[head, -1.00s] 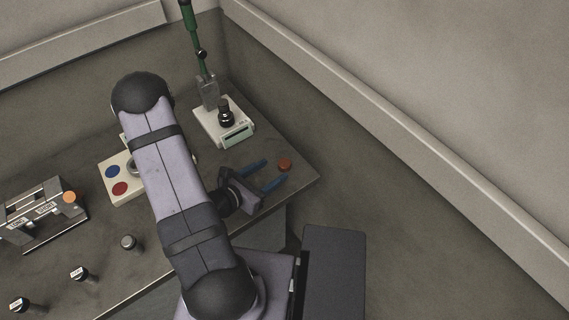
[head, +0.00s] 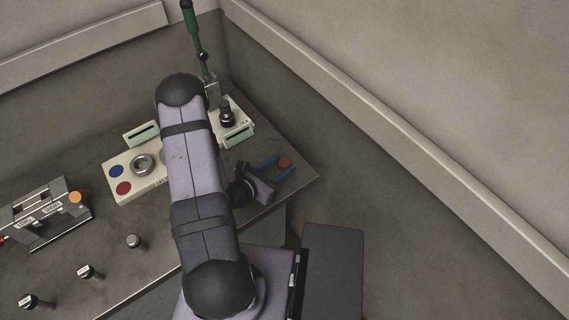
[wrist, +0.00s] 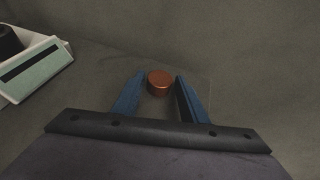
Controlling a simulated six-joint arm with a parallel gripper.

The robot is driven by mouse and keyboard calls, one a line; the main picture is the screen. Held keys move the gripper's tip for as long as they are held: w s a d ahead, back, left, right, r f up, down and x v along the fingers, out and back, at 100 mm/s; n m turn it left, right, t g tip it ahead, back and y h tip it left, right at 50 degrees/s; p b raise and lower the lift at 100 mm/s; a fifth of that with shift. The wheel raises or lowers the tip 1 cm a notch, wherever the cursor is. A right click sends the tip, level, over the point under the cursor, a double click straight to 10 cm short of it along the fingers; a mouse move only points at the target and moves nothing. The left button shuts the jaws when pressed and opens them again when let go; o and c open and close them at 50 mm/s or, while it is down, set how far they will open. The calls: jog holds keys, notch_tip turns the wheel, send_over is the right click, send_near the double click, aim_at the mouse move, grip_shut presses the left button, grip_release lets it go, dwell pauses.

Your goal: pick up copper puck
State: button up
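The copper puck (head: 286,162) lies on the table near its right corner in the head view. In the wrist view the puck (wrist: 159,83) is a short copper-brown cylinder standing flat. My gripper (head: 281,166) is open, with its two blue fingers low over the table and pointing at the puck. In the wrist view the puck sits between the fingertips of my gripper (wrist: 160,77), with a visible gap on each side. Whether the fingers touch the table cannot be told.
A white scale-like device (head: 239,128) with a black knob stands behind the puck, beside a green-handled lever (head: 193,27). Left of my arm are a button box (head: 123,188), a metal fixture (head: 42,216) with an orange round part, and several dark pegs (head: 135,241). The table's edge is close.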

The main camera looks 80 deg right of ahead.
jog(key=c, duration=0.6)
jog(key=shift+c, duration=0.2)
jog(key=shift+r, duration=0.15)
notch_tip(320, 180, up, 10)
jog(key=b, duration=0.1)
dwell(0.3)
